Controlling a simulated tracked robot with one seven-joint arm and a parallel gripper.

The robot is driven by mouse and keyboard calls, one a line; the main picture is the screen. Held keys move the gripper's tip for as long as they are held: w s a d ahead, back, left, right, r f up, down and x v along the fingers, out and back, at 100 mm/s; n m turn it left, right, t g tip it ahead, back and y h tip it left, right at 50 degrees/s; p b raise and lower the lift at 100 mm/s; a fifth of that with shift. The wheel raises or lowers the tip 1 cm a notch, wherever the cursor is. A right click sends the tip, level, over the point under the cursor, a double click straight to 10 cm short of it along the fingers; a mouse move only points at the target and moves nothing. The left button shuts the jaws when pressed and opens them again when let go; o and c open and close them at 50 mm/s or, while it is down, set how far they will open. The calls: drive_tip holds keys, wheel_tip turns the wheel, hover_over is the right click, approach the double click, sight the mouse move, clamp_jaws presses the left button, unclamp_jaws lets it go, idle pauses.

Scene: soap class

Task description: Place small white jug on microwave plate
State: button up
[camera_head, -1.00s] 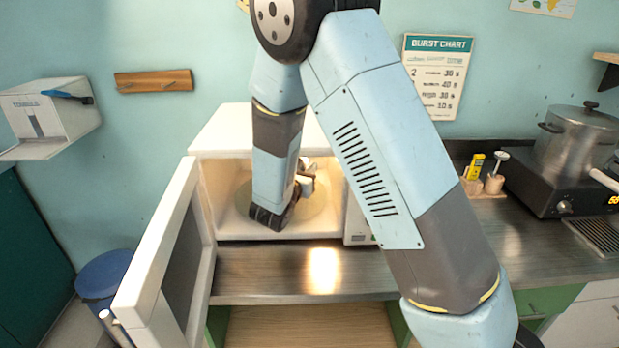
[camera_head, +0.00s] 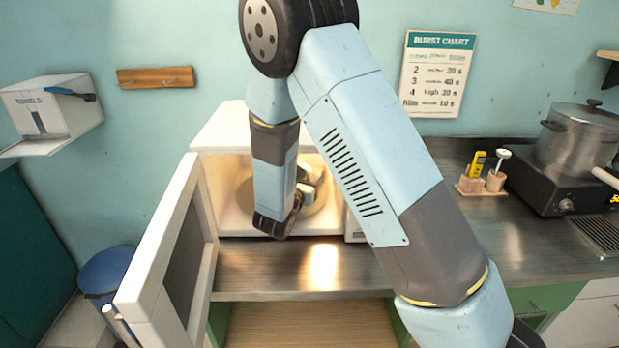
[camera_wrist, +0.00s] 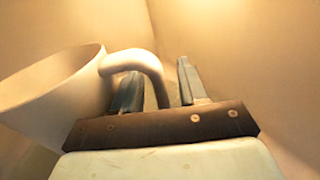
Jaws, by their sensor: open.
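The small white jug (camera_wrist: 50,95) fills the left of the wrist view, tilted in the picture, with its curved handle (camera_wrist: 135,62) toward my gripper (camera_wrist: 158,80). My gripper's two fingers are apart. In the head view, my gripper (camera_head: 293,205) is inside the microwave, low over the round plate (camera_head: 317,208). A pale part of the jug (camera_head: 311,172) shows just beyond it. My arm hides most of the jug and part of the plate. Whether the jug's base touches the plate cannot be seen.
The microwave (camera_head: 222,135) stands on the counter with its door (camera_head: 165,245) swung open to the left. Its inner walls are close around my gripper. A pot (camera_head: 578,140) on a hot plate and a small holder (camera_head: 483,185) stand at right. The counter in front is clear.

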drive_tip(key=v, duration=1.1)
drive_tip(key=shift+s+a, duration=0.15)
drive_tip(key=shift+s, duration=0.35)
drive_tip(key=shift+a, duration=0.1)
